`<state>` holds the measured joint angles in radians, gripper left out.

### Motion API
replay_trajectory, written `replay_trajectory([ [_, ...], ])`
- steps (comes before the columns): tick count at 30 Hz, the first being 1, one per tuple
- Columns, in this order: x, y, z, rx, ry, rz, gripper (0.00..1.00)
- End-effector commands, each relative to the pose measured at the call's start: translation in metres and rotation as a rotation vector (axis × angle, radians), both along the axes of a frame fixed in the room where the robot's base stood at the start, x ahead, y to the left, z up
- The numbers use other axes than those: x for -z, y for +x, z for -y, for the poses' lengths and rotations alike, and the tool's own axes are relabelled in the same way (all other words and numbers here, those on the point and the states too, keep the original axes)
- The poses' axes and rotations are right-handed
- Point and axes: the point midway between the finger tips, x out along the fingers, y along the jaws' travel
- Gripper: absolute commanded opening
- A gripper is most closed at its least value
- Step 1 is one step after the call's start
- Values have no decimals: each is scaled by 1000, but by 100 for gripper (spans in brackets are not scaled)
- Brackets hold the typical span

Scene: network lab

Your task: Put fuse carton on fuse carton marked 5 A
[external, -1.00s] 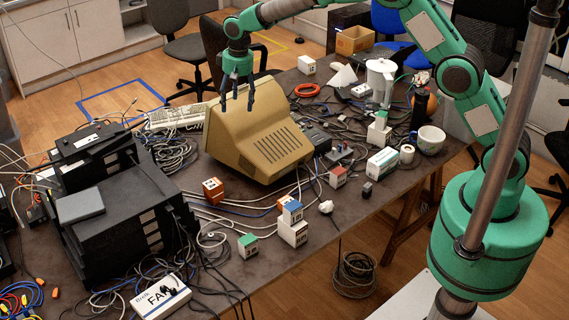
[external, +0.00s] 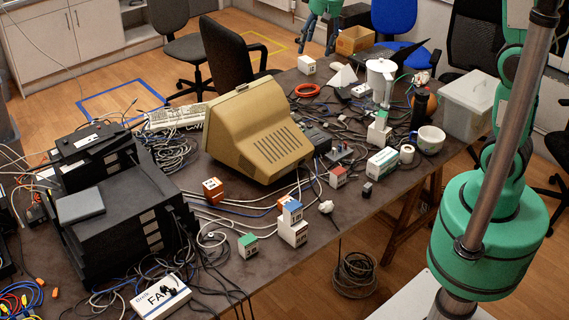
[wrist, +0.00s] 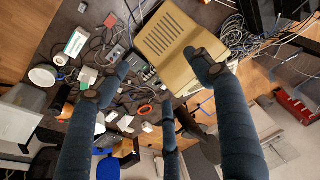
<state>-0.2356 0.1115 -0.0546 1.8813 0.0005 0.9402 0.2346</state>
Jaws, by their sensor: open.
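Several small cartons with coloured tops stand on the dark table: an orange one (external: 212,190), a red one (external: 338,175), a green one (external: 248,245) and a blue-topped one (external: 292,211) resting on a white carton (external: 293,233). Another orange carton (external: 283,202) is partly hidden behind the blue one. A green-topped carton (external: 380,119) sits on a white one (external: 377,135) farther back. The labels are too small to tell which reads 5 A.
A beige monitor (external: 258,135) stands mid-table, with black equipment (external: 120,215) to its left. A white-green box (external: 382,162), mug (external: 431,140) and white cylinder (external: 380,80) are at the right. Cables clutter much of the table. Front-right table surface is clearer.

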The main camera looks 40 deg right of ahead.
Motion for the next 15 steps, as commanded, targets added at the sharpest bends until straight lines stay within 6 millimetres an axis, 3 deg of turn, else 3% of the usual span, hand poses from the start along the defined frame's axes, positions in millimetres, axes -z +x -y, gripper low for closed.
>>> replay_trajectory([
  [6,-26,-54,36,4,-1,39,66],
  [15,-44,-128,78,7,-9,89,66],
])
